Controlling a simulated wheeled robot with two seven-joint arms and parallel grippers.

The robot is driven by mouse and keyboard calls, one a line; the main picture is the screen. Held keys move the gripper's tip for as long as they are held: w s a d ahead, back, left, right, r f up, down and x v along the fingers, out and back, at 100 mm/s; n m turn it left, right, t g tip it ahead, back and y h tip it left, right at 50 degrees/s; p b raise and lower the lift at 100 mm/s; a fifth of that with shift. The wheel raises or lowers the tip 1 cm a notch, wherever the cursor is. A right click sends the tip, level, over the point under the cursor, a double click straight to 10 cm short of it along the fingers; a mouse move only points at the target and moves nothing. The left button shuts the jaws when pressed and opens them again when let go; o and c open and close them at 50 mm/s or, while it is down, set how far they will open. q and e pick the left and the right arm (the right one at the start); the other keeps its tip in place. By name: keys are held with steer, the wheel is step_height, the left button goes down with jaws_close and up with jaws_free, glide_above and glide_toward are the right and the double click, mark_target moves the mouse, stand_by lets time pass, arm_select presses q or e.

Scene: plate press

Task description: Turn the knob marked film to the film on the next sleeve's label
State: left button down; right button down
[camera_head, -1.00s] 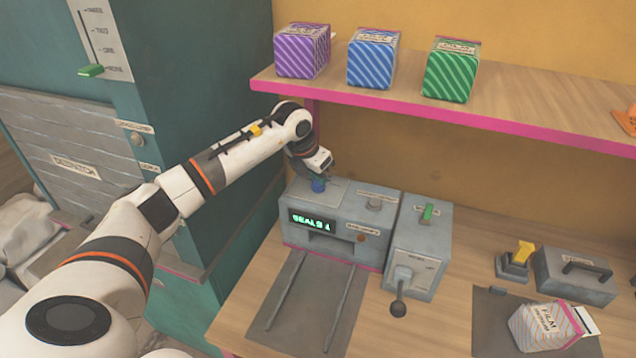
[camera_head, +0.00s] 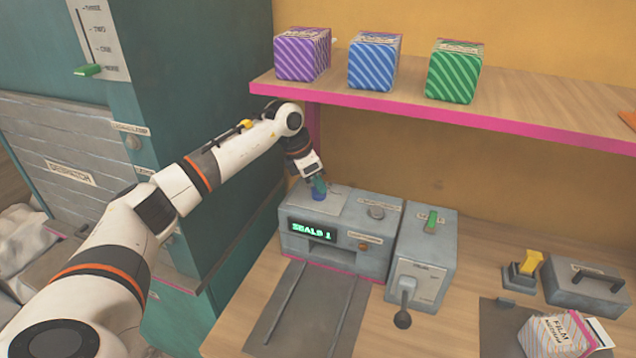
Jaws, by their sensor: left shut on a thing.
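The film knob (camera_head: 319,194) is a small blue knob on top of the grey press (camera_head: 343,217), at its left end. My left gripper (camera_head: 318,180) comes down from above and is shut on this knob. The knob's marking is hidden or too small to read. The press's green display reads "SEALS 1". A striped sleeve (camera_head: 560,338) with a label reading "FILM" and a smaller unclear line lies at the lower right. My right gripper is not in view.
A grey lever box (camera_head: 422,262) with a green switch stands right of the press. Purple (camera_head: 302,54), blue (camera_head: 373,62) and green (camera_head: 454,71) striped boxes stand on the shelf above.

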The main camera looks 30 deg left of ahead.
arm_select(q)
steer(key=shift+r, duration=0.1)
steer(key=c, duration=1.5)
jaws_free()
steer(key=shift+o, duration=0.2)
